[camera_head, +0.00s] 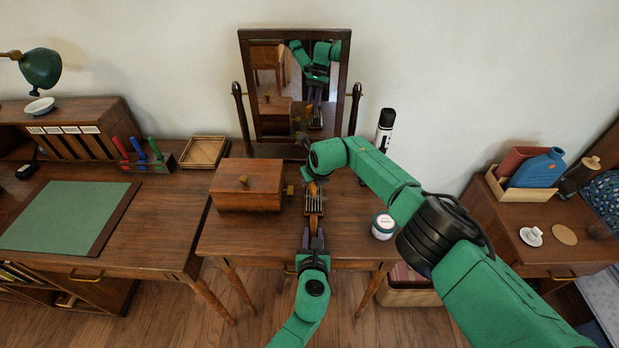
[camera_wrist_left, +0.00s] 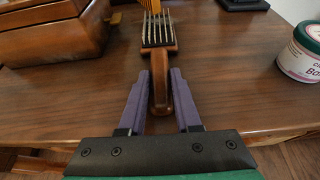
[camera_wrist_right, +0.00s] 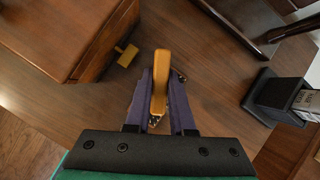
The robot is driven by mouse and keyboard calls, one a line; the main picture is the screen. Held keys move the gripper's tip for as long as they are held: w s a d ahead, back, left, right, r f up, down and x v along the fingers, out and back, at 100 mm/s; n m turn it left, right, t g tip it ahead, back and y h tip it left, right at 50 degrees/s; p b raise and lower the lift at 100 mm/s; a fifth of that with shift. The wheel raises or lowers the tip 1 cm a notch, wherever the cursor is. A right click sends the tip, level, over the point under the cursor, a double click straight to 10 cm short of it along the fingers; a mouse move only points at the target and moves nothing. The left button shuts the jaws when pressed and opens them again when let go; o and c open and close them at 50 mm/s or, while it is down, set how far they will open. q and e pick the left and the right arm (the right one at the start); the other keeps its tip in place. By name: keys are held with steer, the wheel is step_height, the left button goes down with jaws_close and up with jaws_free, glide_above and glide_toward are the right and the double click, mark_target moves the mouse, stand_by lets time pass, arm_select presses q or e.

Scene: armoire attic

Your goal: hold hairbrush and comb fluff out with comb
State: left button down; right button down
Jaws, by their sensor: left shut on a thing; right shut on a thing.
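A wooden hairbrush (camera_head: 313,203) lies lengthwise over the middle table, bristles up. My left gripper (camera_head: 313,240) is shut on its handle from the near side; the left wrist view shows the hairbrush (camera_wrist_left: 161,60) between the purple fingers (camera_wrist_left: 160,78). An orange-yellow comb (camera_wrist_right: 160,75) is held in my right gripper (camera_wrist_right: 161,80). In the head view the right gripper's fingers are mostly hidden by its wrist, and the comb (camera_head: 312,187) shows at the far end of the brush head. Whether its teeth touch the bristles I cannot tell. No fluff can be made out.
A wooden box (camera_head: 248,187) stands close left of the brush. A white and green jar (camera_head: 383,227) stands to the right. The table's front right is otherwise clear.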

mark_target(313, 193)
steer(key=shift+s, duration=0.1)
steer(key=shift+s+f, duration=0.15)
steer(key=shift+s, duration=1.8)
steer(key=shift+d, duration=0.8)
steer(key=shift+w+f, duration=0.2)
steer(key=shift+w, duration=1.85)
steer(key=shift+d+f, duration=0.1)
steer(key=shift+d, duration=0.7)
steer(key=shift+s+f, duration=0.15)
steer(key=shift+s, duration=1.9)
